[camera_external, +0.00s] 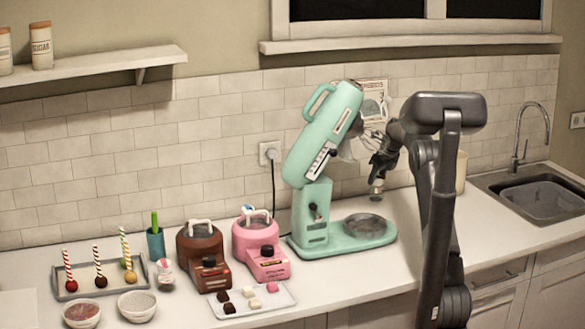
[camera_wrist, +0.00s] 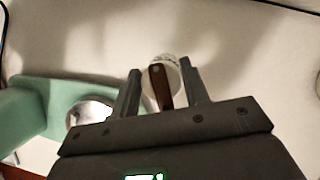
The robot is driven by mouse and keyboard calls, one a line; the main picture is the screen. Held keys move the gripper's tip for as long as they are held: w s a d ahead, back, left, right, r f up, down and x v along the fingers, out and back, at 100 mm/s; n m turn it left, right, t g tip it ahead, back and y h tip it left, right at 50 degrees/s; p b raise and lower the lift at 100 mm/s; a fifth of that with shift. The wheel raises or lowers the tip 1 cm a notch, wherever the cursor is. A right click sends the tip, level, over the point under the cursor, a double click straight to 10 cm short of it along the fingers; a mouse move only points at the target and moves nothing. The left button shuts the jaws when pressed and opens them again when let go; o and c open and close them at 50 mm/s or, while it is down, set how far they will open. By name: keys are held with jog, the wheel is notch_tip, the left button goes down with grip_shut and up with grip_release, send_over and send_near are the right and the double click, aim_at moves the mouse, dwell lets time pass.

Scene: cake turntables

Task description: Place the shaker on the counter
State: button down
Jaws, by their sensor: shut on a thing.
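The shaker (camera_external: 376,187) is a small clear and pale container, held low between my gripper's fingers just right of the mint-green mixer. In the wrist view the shaker (camera_wrist: 173,76) shows between both fingers, with a brown strip across its near side. My gripper (camera_external: 378,172) is shut on it; in the wrist view the gripper (camera_wrist: 160,73) points toward the counter. The white counter (camera_external: 400,270) runs below. The shaker appears above the counter surface, but its exact height is hard to tell.
The mint-green stand mixer (camera_external: 330,225), head tilted up, stands left of my gripper. Pink (camera_external: 255,240) and brown (camera_external: 203,250) melting pots stand farther left. A cream canister (camera_external: 461,172) is behind my arm, and a sink (camera_external: 535,198) is at right. Counter right of the mixer is clear.

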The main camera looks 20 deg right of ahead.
aim_at(376, 186)
jog(key=shift+f, duration=2.05)
jog(key=c, duration=0.8)
grip_release()
jog(key=shift+f, duration=0.1)
jog(key=v, duration=1.2)
jog(key=shift+r, duration=0.2)
